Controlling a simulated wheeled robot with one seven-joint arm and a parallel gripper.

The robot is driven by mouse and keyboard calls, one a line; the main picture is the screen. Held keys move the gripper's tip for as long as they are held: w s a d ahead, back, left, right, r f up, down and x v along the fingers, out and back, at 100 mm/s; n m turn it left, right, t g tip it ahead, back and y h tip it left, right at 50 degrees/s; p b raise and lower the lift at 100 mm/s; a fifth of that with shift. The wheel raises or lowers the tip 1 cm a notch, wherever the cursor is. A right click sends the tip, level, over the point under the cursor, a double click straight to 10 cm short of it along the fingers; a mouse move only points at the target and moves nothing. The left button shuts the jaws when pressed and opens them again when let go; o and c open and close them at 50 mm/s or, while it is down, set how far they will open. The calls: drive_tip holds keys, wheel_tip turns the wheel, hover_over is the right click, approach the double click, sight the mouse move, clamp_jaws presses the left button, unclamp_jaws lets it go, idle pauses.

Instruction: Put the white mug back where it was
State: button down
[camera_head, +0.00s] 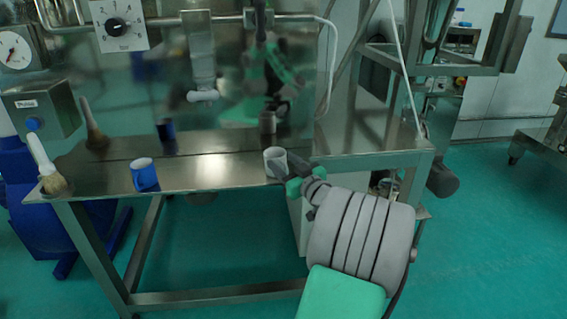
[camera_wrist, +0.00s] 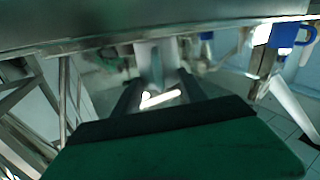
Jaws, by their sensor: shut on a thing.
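The white mug (camera_head: 275,161) is upright at the front part of the steel table (camera_head: 205,172), right of its middle, in the head view. I cannot tell whether its base touches the tabletop. My gripper (camera_head: 288,172) reaches it from the right and is shut on it; the fingertips are partly hidden by my wrist. In the wrist view my gripper (camera_wrist: 157,88) has its two dark fingers on either side of a pale shape, likely the white mug (camera_wrist: 150,58). That view is dim, so the exact grip is unclear.
A blue mug (camera_head: 144,174) stands to the left on the table; a blue mug shape shows in the wrist view (camera_wrist: 287,36). A brush (camera_head: 48,172) is at the left end. A steel panel behind reflects these things. The tabletop between the mugs is clear.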

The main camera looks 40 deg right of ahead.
drive_tip(key=shift+f, duration=0.1)
drive_tip(key=c, duration=0.6)
unclamp_jaws()
drive_tip(key=shift+r, duration=0.2)
